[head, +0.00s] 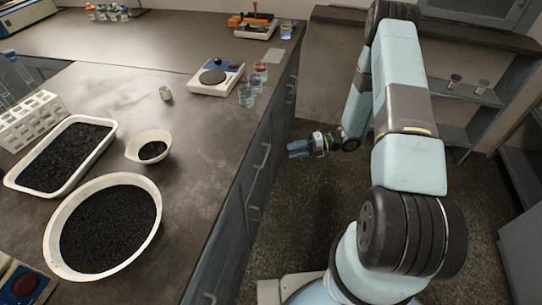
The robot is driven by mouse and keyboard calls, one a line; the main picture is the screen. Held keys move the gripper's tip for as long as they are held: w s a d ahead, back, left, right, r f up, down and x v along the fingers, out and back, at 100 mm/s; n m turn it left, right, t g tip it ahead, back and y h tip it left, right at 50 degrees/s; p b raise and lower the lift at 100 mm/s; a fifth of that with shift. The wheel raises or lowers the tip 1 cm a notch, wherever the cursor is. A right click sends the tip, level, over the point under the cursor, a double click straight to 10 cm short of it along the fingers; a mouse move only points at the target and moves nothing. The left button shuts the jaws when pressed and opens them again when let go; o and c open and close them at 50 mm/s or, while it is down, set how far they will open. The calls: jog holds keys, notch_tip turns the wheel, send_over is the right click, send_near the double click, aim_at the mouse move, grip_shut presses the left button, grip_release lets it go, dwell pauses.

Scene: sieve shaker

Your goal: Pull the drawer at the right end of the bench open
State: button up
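The bench (190,125) has a dark top, and its grey-blue front runs from the bottom of the head view up to the back. Drawer fronts (262,135) with bar handles (263,156) line this front, and all that I can see look closed. Smaller handles show farther back, where the front is foreshortened; I cannot tell for sure which drawer is the end one. The finger gap is too small to read.
On the bench stand a white balance (215,78), glass beakers (247,96), a black-filled tray (108,133), a round pan (153,188), a small bowl (130,154) and a tube rack (32,118). A shelf unit (455,92) stands behind my arm. Floor (300,205) beside the bench is clear.

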jog(key=a+f, duration=0.1)
jog(key=a, duration=0.8)
jog(key=shift+s+a+f, duration=0.25)
jog(key=shift+a+f, duration=0.1)
jog(key=shift+f, duration=0.05)
grip_shut()
jog(key=shift+s+f, duration=0.1)
dwell(0.9)
